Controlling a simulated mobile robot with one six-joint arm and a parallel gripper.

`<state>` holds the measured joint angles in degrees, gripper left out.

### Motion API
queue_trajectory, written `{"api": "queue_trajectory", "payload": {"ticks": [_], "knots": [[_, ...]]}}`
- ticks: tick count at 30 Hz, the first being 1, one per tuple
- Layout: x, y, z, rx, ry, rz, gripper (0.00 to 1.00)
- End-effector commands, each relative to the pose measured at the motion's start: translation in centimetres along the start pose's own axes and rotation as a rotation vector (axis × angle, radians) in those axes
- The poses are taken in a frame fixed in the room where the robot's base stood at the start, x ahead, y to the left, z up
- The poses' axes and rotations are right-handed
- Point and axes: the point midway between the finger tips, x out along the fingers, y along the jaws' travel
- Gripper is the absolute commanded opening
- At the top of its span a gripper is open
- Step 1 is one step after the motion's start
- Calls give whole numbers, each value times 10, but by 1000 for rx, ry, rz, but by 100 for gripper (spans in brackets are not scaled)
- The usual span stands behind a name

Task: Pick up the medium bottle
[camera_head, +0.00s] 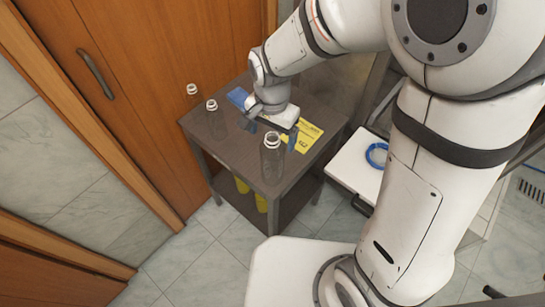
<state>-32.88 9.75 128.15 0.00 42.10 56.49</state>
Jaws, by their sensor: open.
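Three clear bottles with whitish necks stand upright on a dark table (233,171). The front bottle (272,160) looks the largest. The bottle at the back left (193,98) looks the smallest. The one between them (214,122) looks medium in size, though distance makes the sizes hard to compare. My gripper (272,132) is over the table, to the right of the medium-looking bottle and just behind the front bottle. It is open, with its fingers apart and no bottle visible between them. Whether it touches the front bottle cannot be told.
A yellow label (307,137) and a blue item (238,97) lie on the table near my gripper. Yellow objects (261,202) are on the lower shelf. A white surface with a blue ring (376,155) stands to the right. A wooden door (150,60) is behind the table.

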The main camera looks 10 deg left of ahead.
Motion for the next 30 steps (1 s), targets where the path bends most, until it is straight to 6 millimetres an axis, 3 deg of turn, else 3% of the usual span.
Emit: {"api": "queue_trajectory", "payload": {"ticks": [9,17,30], "knots": [[42,2,4,-1,-2,2,87],[46,2,3,-1,0,0,87],[45,2,3,-1,0,0,52]]}}
